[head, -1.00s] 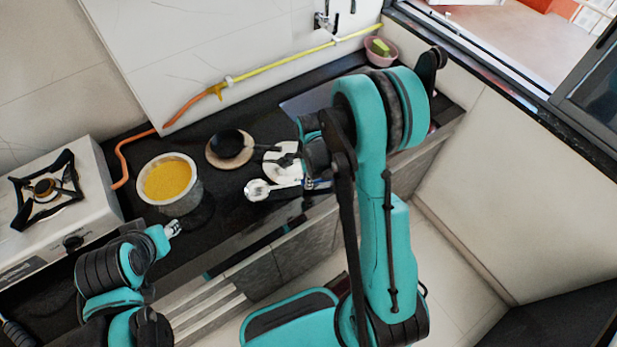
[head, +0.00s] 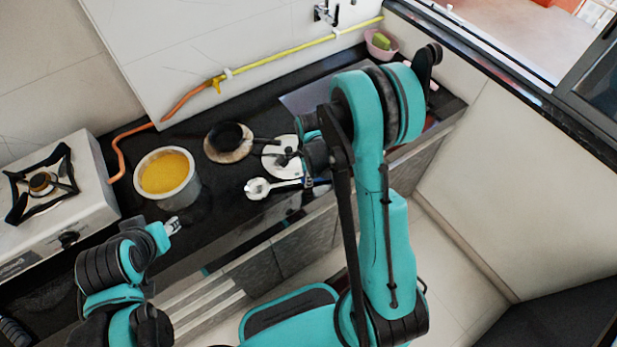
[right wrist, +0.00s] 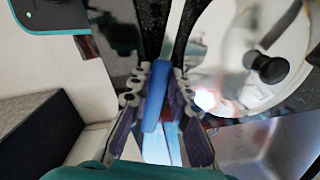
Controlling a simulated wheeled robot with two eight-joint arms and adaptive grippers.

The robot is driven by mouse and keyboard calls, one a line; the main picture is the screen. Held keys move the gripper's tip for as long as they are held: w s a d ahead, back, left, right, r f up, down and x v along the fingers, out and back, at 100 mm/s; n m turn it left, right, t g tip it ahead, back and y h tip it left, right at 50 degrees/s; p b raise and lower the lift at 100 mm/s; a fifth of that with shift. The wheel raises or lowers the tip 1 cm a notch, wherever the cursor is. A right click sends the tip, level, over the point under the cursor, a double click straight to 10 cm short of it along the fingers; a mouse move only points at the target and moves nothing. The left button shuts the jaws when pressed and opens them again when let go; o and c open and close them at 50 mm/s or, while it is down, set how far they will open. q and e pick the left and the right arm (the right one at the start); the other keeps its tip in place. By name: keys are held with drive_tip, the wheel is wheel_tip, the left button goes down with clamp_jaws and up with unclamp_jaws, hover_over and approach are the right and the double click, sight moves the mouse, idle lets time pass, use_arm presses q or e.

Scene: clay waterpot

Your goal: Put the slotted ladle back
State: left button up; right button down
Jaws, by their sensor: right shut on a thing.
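The slotted ladle (head: 258,188) has a silvery bowl that points left, near the front edge of the dark counter in the head view. My right gripper (head: 306,180) is shut on its handle, partly hidden by my arm. In the right wrist view the blue handle (right wrist: 156,98) runs between the purple-grey finger pads of my right gripper (right wrist: 158,100). I cannot tell whether the bowl touches the counter. My left gripper (head: 173,226) is in front of the counter, below the pot, apart from the ladle; its jaw opening is too small to tell.
A pot with yellow contents (head: 166,174) stands left of the ladle. A black pan (head: 229,138) sits on a round board behind it. A white lid (head: 279,162) with a black knob lies beside the gripper. The stove (head: 85,205) is at left; a pink bowl (head: 380,50) stands far back.

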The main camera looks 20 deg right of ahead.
use_arm(q)
drive_tip(key=shift+f, duration=0.25)
use_arm(e)
drive_tip(key=shift+f, duration=0.2)
use_arm(q)
drive_tip(key=shift+s+a+f+b, duration=0.15)
drive_tip(key=shift+s+f+b, duration=0.3)
drive_tip(key=shift+b, duration=0.3)
use_arm(e)
drive_tip(key=shift+s+a+f, duration=0.15)
drive_tip(key=shift+s+f, duration=0.2)
drive_tip(key=shift+f, duration=0.1)
drive_tip(key=c, duration=1.4)
unclamp_jaws()
drive_tip(key=shift+o, duration=1)
drive_tip(key=shift+w+f, duration=0.25)
drive_tip(key=shift+w, duration=0.2)
use_arm(q)
drive_tip(key=shift+w, duration=0.35)
use_arm(e)
drive_tip(key=shift+s+r, duration=0.2)
drive_tip(key=shift+r, duration=0.05)
drive_tip(key=shift+r, duration=0.25)
drive_tip(key=r, duration=0.6)
drive_tip(key=shift+s+d, duration=0.2)
drive_tip(key=shift+r, duration=0.8)
use_arm(q)
drive_tip(key=shift+w+f, duration=0.15)
drive_tip(key=shift+w, duration=0.35)
